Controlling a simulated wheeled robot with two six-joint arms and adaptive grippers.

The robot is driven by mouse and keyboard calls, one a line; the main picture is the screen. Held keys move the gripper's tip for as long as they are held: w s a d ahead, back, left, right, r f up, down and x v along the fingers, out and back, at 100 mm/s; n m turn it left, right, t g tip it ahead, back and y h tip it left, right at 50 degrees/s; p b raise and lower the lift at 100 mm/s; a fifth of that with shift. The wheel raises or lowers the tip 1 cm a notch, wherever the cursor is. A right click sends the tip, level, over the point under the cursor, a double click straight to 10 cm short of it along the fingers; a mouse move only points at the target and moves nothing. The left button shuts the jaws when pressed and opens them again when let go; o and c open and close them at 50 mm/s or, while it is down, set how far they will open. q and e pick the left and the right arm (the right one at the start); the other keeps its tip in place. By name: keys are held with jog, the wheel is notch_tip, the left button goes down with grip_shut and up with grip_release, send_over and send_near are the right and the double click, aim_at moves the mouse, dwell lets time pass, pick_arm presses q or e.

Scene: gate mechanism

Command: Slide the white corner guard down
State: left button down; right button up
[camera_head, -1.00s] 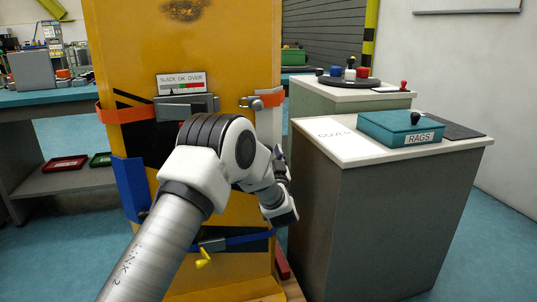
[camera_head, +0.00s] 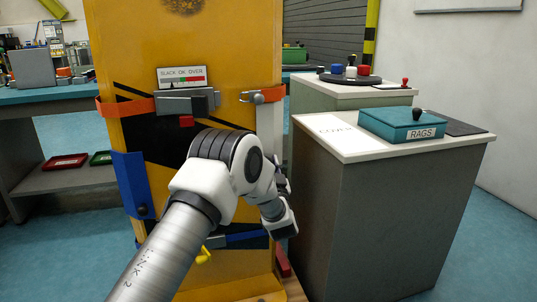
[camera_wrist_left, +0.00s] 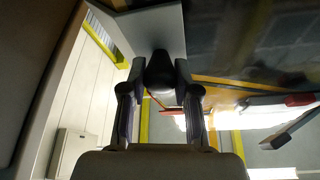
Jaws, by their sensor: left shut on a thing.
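The white corner guard (camera_head: 265,128) is a pale upright strip on the right edge of the yellow panel (camera_head: 235,60), below the orange strap's end; my arm hides its lower part. In the left wrist view a pale corner piece (camera_wrist_left: 118,38) carries a black knob (camera_wrist_left: 159,70). My left gripper (camera_wrist_left: 160,88) is shut on this knob, one finger on each side. In the head view the left gripper (camera_head: 283,186) is at the panel's right edge, partly hidden behind its own wrist. My right gripper is not in view.
An orange strap (camera_head: 136,107) with a grey buckle (camera_head: 180,103) crosses the panel beneath a slack gauge (camera_head: 182,77). A blue strap (camera_head: 247,237) crosses lower down. A grey cabinet (camera_head: 395,210) with a teal rags box (camera_head: 400,126) stands close on the right.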

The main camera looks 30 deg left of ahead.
pick_arm(q)
notch_tip(320, 180, down, 11)
jog(key=b, duration=0.3)
jog(key=c, duration=0.8)
grip_release()
jog(key=shift+f, duration=0.1)
jog(key=v, duration=1.2)
